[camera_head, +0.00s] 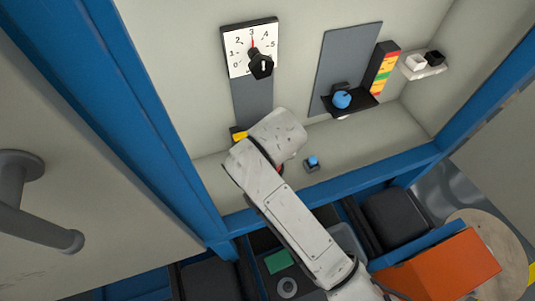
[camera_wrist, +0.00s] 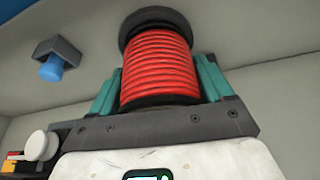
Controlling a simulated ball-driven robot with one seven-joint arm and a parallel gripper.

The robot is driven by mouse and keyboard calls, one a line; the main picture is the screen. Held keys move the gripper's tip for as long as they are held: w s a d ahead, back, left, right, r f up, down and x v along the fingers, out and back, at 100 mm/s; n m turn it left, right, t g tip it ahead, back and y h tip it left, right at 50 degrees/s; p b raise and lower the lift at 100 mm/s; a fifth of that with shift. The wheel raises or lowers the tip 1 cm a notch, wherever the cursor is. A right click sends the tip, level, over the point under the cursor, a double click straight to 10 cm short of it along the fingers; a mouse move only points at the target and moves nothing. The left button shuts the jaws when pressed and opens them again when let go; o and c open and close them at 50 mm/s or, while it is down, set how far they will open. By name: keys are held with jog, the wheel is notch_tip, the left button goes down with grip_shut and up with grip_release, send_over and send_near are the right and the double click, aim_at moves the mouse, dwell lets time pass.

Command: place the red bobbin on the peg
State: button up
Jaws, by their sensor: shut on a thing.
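The red bobbin (camera_wrist: 156,70), ribbed red with black end flanges, sits between the two teal fingers of my gripper (camera_wrist: 158,82) in the wrist view. The fingers are shut on its sides, and its far flange stands out past them. In the head view my wrist covers nearly all of the bobbin; a small red patch (camera_head: 281,168) shows at its right edge, and the fingers are hidden. I cannot make out the peg with certainty in either view.
A small blue button (camera_head: 312,161) on a dark base stands right of my wrist; it also shows in the wrist view (camera_wrist: 51,71). A dial (camera_head: 252,48) and a blue knob (camera_head: 342,99) are on the back wall. A blue frame beam (camera_head: 350,184) edges the ledge.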

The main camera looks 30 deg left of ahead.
jog(key=shift+f, duration=0.1)
jog(key=o, duration=1)
jog(key=v, duration=1.2)
jog(key=shift+p, duration=0.3)
jog(key=s+d+f+m, duration=0.25)
jog(key=d+f, duration=0.25)
jog(key=d, duration=0.5)
jog(key=s+d+f+m+g, duration=0.15)
jog(key=s+d+f, duration=0.35)
jog(key=d, duration=0.5)
jog(key=s+d+f+m, duration=0.25)
jog(key=d+f, duration=0.35)
jog(key=d, duration=0.3)
jog(key=s+d+f+h, duration=0.1)
jog(key=s+d, duration=0.2)
jog(key=d, duration=0.1)
jog(key=s+d+f+m+h, duration=0.1)
jog(key=s+d, duration=0.3)
jog(key=d, duration=0.1)
jog(key=s+d+m+g+h, duration=0.1)
jog(key=s+d, duration=0.3)
jog(key=shift+s+d+f, duration=0.1)
jog(key=shift+d+f, duration=0.05)
jog(key=shift+f, duration=0.25)
